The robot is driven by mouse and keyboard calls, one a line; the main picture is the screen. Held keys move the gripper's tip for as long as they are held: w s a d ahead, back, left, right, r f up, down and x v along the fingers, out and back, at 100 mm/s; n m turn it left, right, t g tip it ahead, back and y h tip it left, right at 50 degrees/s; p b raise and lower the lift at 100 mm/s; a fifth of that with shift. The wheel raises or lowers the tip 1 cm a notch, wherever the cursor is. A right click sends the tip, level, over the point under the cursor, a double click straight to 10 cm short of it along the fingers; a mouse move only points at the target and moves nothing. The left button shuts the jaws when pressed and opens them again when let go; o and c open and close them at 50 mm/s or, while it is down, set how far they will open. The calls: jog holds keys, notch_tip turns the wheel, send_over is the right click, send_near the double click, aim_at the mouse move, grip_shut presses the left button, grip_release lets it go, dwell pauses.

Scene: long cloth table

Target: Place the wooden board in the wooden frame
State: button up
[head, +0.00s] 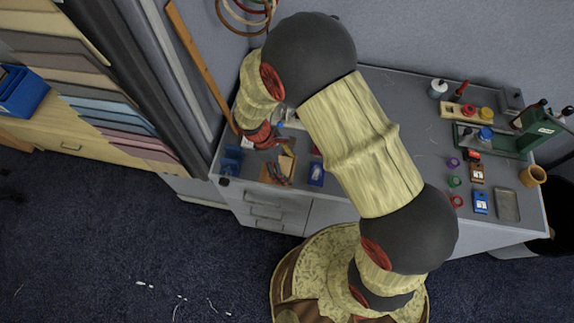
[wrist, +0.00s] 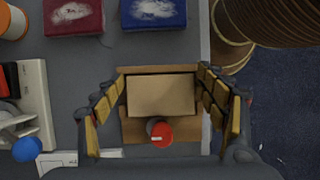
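A flat, light tan wooden board (wrist: 160,97) lies in the middle of the wrist view, between the two fingers of my gripper (wrist: 161,78). The fingers are spread to about the board's width, with the tips close to its left and right edges; I cannot tell whether they press on it. A darker brown wooden piece (wrist: 190,131), seemingly the frame, shows around and below the board and is partly covered by it. A small red-topped cylinder (wrist: 160,132) stands at the board's near edge. In the head view my gripper (head: 279,171) is low over the left front of the grey table.
A dark red box (wrist: 73,15) and a blue box (wrist: 153,12) lie beyond the board. A white piece with a blue knob (wrist: 26,149) is at left. The table edge (wrist: 205,45) runs close on the right. Bottles and small tools crowd the table's right side in the head view.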

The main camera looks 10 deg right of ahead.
jog(key=shift+o, duration=1.4)
jog(key=shift+r, duration=0.1)
jog(key=p+v, duration=0.3)
jog(key=v, duration=0.9)
notch_tip(320, 180, up, 11)
jog(key=m+t+y, duration=0.1)
jog(key=m+y, duration=0.1)
jog(key=m, duration=0.2)
send_over(288, 164)
jog(key=s+d+r+m+t+y, duration=0.1)
jog(key=s+d+r+m+t, duration=0.2)
jog(key=s+d+r+m, duration=0.2)
jog(key=s+d+r+m+t+y, duration=0.1)
jog(key=s+d+r+m+t, duration=0.2)
jog(key=s+r, duration=0.6)
jog(key=d+r+m, duration=0.2)
jog(key=d+r, duration=0.1)
jog(key=r, duration=0.1)
jog(key=shift+d, duration=0.2)
jog(key=shift+b, duration=0.35)
